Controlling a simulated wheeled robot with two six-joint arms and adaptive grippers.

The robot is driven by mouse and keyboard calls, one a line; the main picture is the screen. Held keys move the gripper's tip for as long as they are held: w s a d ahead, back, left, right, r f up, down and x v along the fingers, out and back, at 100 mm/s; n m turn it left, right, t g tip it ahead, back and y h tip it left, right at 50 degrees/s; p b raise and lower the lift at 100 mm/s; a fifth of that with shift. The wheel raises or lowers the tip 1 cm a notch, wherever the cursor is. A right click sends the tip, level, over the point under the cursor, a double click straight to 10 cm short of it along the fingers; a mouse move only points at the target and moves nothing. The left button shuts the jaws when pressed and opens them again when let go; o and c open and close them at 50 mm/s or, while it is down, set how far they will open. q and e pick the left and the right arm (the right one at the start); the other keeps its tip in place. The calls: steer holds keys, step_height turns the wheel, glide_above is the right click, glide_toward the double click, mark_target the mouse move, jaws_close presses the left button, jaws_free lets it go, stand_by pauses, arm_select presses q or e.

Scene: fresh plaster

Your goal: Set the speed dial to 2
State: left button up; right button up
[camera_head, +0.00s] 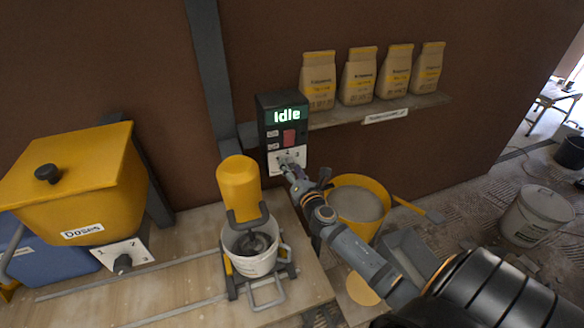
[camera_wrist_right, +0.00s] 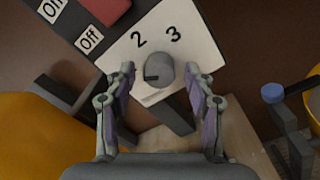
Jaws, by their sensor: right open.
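The speed dial is a grey knob (camera_wrist_right: 158,70) on a white plate marked 2 and 3 on the control box (camera_head: 266,140). A dark mark shows on the knob's left side in the right wrist view, away from the 2; no 1 is visible there. My right gripper (camera_head: 287,167) is at the dial plate. In the right wrist view my right gripper (camera_wrist_right: 160,74) is open, one finger on each side of the knob, with gaps between. In the head view the gripper mostly hides the knob. My left gripper is not in view.
The box display reads Idle above a red button (camera_head: 289,138) and On/Off labels. A yellow mixer (camera_head: 239,185) stands over a white bucket (camera_head: 253,262). A yellow Doses hopper (camera_head: 75,175) has another dial (camera_head: 123,263). Bags (camera_head: 358,76) stand on a shelf (camera_head: 440,99).

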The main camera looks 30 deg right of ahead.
jaws_close()
stand_by(0.3)
steer(key=shift+m+b, duration=0.3)
steer(key=shift+f+m+b, duration=0.15)
steer(key=shift+m+b, duration=0.5)
steer(key=shift+m, duration=0.25)
steer(key=shift+m+b, duration=2.6)
steer(key=shift+m, duration=2.1)
